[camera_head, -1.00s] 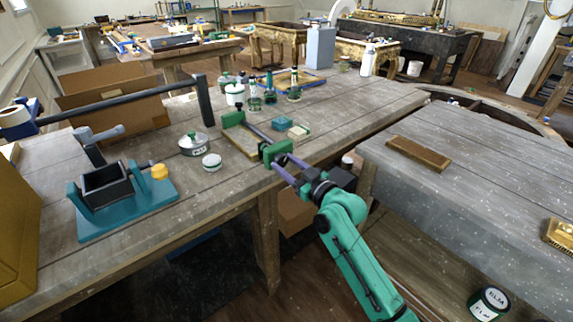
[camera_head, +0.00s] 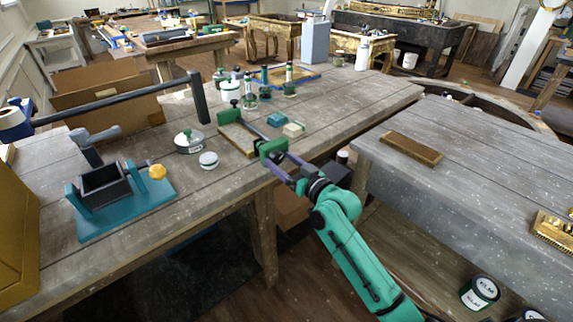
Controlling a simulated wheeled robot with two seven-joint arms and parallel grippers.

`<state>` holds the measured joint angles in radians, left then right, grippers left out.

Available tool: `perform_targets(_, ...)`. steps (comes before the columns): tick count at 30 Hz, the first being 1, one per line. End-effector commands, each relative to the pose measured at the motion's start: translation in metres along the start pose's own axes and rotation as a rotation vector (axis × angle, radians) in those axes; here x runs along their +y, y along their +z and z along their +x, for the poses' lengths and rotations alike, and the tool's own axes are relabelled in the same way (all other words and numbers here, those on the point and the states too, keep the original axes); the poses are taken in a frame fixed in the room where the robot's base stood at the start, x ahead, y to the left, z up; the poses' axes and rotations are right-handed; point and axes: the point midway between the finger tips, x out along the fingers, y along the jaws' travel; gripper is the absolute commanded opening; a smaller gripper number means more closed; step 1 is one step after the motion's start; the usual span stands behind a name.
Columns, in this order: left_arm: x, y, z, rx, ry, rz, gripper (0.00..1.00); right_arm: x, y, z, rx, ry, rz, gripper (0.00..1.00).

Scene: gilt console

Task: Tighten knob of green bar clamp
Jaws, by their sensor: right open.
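The green bar clamp (camera_head: 231,115) lies on a wooden board on the workbench, a little right of the picture's middle left. Its dark bar runs toward the near bench edge, where a green clamp head (camera_head: 271,149) sits. My right gripper (camera_head: 282,160) comes in from the lower right on its green arm. Its purple fingers are open and at the clamp's near end, by the bench edge. The knob is hidden or too small to make out between the fingers, and I cannot tell whether they touch it. My left gripper does not show.

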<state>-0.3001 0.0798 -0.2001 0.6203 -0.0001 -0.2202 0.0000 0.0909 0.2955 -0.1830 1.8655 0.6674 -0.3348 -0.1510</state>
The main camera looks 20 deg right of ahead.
Motion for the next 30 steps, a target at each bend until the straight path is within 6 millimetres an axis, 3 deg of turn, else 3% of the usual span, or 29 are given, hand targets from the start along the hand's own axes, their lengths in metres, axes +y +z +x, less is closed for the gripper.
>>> perform_targets(5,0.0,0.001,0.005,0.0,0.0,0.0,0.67,0.001,0.003,-0.021,-0.002,0.002,-0.003,0.81)
perform_targets(12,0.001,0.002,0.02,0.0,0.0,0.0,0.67,0.0,0.006,-0.089,-0.008,-0.001,-0.005,0.81)
perform_targets(18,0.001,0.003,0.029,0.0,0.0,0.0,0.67,0.001,0.004,-0.132,-0.005,0.001,-0.002,0.81)
perform_targets(23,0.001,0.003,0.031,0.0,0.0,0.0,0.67,0.0,0.001,-0.144,-0.002,-0.001,0.0,0.81)
perform_targets(30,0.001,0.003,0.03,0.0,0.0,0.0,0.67,0.0,0.0,-0.145,0.0,0.0,0.0,0.81)
